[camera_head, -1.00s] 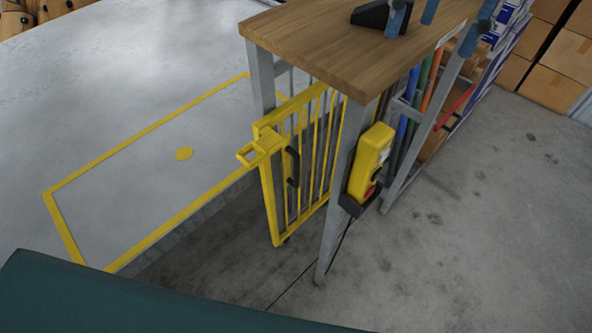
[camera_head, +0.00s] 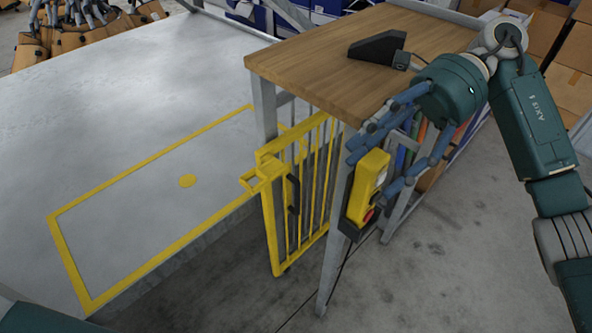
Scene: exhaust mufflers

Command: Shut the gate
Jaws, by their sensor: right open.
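The yellow barred gate (camera_head: 305,198) stands upright beneath the near left edge of the wooden table, beside its grey legs. A black handle (camera_head: 293,195) is on its left part, and a yellow latch-like bracket (camera_head: 262,177) juts left from its upper corner. I cannot tell whether it is latched. My right gripper (camera_head: 372,168) has its blue fingers spread apart and empty. In the picture they lie to the right of the gate, over the upper part of a yellow control box (camera_head: 368,180); contact is unclear. My left gripper is not in view.
The control box, with a red button, sits on a table leg. The wooden table (camera_head: 340,55) carries a black wedge-shaped object (camera_head: 378,47). Left is a grey platform (camera_head: 100,120) with a yellow outlined rectangle. Cardboard boxes (camera_head: 575,60) stand at the right back. Floor right of the table is clear.

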